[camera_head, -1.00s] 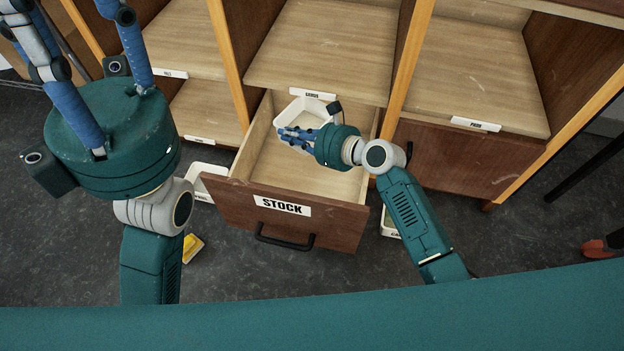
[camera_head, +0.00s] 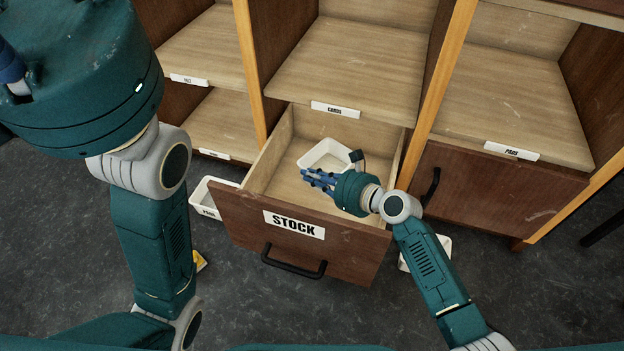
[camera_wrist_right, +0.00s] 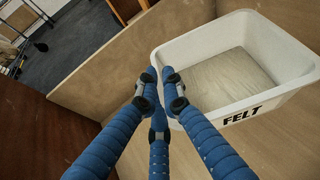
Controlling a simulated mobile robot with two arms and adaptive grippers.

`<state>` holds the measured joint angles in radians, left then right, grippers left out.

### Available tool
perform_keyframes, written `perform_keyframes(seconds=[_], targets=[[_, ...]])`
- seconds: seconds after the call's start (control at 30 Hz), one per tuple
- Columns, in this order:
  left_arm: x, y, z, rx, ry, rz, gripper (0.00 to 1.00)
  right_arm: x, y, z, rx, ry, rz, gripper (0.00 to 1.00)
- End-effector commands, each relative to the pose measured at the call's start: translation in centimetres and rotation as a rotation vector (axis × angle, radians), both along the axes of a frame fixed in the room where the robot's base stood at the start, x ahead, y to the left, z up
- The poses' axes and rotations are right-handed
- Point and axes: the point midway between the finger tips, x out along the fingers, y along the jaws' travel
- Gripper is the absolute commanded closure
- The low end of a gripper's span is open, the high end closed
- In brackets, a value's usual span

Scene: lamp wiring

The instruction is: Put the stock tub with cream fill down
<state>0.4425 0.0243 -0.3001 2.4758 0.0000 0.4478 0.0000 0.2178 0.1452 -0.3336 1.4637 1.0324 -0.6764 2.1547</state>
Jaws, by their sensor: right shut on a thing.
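The white stock tub (camera_head: 325,154) is inside the open drawer, toward its back. The right wrist view shows the tub (camera_wrist_right: 272,106) with a FELT label and a flat cream fill (camera_wrist_right: 232,78). My right gripper (camera_head: 312,178) is shut on the tub's near edge; its blue fingers (camera_wrist_right: 158,88) meet at the rim. The tub looks roughly level and low between the drawer walls. I cannot tell whether its base touches the drawer floor. The STOCK drawer (camera_head: 235,215) is pulled out. My left gripper (camera_head: 12,72) is mostly cut off at the upper left edge.
Another white tub (camera_head: 208,192) stands on the floor left of the drawer, and one more (camera_head: 441,243) lies partly behind my right arm. A yellow item (camera_head: 200,261) is on the floor. Open shelves (camera_head: 350,65) rise behind the drawer. The drawer's left part is bare.

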Motion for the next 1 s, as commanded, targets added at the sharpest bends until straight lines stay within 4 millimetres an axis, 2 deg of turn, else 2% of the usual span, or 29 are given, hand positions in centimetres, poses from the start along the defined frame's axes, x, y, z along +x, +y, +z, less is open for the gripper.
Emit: perform_keyframes(seconds=[0.23, 0.73, 0.77, 0.83, 1.0], targets=[[0.0, 0.0, 0.1, 0.000, 0.000, 0.000, 0.62, 0.1, 0.0, 0.2, 0.001, -0.002, 0.000, 1.00], [-0.1, -0.1, 0.1, 0.002, -0.004, 0.001, 0.62, 0.1, 0.0, -1.0, 0.001, -0.002, -0.001, 1.00], [-0.1, -0.1, 0.1, 0.002, -0.004, 0.000, 0.62, 0.0, 0.0, -1.1, 0.001, 0.001, 0.000, 0.88], [-0.2, -0.1, 0.1, 0.002, -0.004, 0.000, 0.62, 0.0, 0.0, -1.1, 0.001, 0.001, 0.000, 0.75], [-0.2, -0.1, 0.1, 0.002, -0.005, 0.000, 0.62, 0.0, 0.0, -1.1, 0.001, 0.001, 0.000, 0.75]])
